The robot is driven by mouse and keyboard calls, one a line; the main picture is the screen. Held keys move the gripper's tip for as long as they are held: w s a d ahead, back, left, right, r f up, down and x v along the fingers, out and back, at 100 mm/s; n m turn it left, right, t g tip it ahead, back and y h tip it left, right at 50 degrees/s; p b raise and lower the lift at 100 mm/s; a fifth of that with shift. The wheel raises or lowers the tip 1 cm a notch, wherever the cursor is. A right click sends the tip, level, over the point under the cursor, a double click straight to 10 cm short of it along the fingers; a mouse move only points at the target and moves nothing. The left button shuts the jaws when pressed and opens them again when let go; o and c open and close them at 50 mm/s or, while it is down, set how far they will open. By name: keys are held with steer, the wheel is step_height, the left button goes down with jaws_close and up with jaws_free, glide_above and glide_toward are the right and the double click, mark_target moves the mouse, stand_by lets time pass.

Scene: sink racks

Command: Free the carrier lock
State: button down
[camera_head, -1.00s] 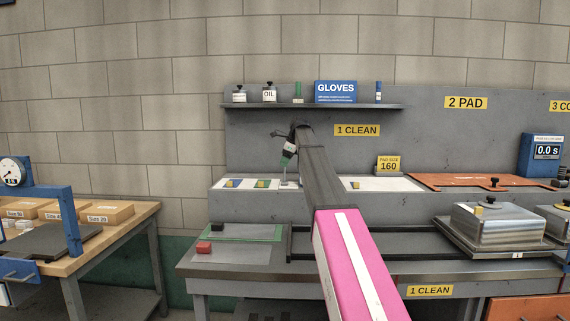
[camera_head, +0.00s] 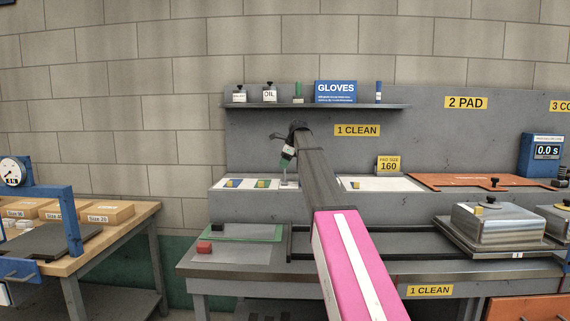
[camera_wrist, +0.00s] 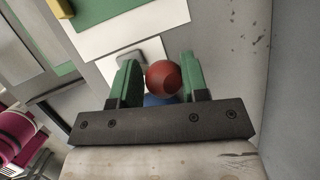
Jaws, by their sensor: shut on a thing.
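My gripper (camera_head: 287,161) is at the end of my arm, low over the white-topped ledge left of the middle in the head view. In the wrist view its two green fingers (camera_wrist: 160,78) stand on either side of a red ball-shaped knob (camera_wrist: 163,77), and it is shut on that knob. A blue part (camera_wrist: 157,100) shows just below the knob, largely hidden by the gripper. A thin grey upright piece (camera_head: 284,178) shows under the fingertips in the head view. I cannot tell which part is the carrier lock.
A shelf (camera_head: 320,105) with bottles and a glove box (camera_head: 336,92) is above. A metal lidded box (camera_head: 497,228) stands right.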

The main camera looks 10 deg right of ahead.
steer(key=s+t, duration=0.1)
steer(key=t, duration=0.1)
steer(key=s, duration=0.1)
steer(key=shift+s+a+r+n+t+h, duration=0.15)
steer(key=shift+s+r+n+t+h, duration=0.15)
steer(key=shift+s+t, duration=0.1)
steer(key=shift+s+a+f+n+t, duration=0.1)
steer(key=shift+s+a+n+t, duration=0.1)
steer(key=shift+s+t, duration=0.7)
steer(key=shift+s+a+f+n+t, duration=0.15)
steer(key=shift+s+n+t, duration=0.05)
steer(key=shift+s+t, duration=0.7)
steer(key=shift+s+a+f+n+t, duration=0.1)
steer(key=shift+s+a+n+t, duration=0.1)
steer(key=shift+s+t, duration=0.65)
steer(key=shift+f, duration=0.1)
steer(key=c, duration=0.7)
jaws_free()
steer(key=shift+c, duration=0.2)
steer(key=shift+s, duration=0.1)
steer(key=v, duration=1)
steer(key=shift+s+r, duration=0.25)
steer(key=shift+s, duration=0.05)
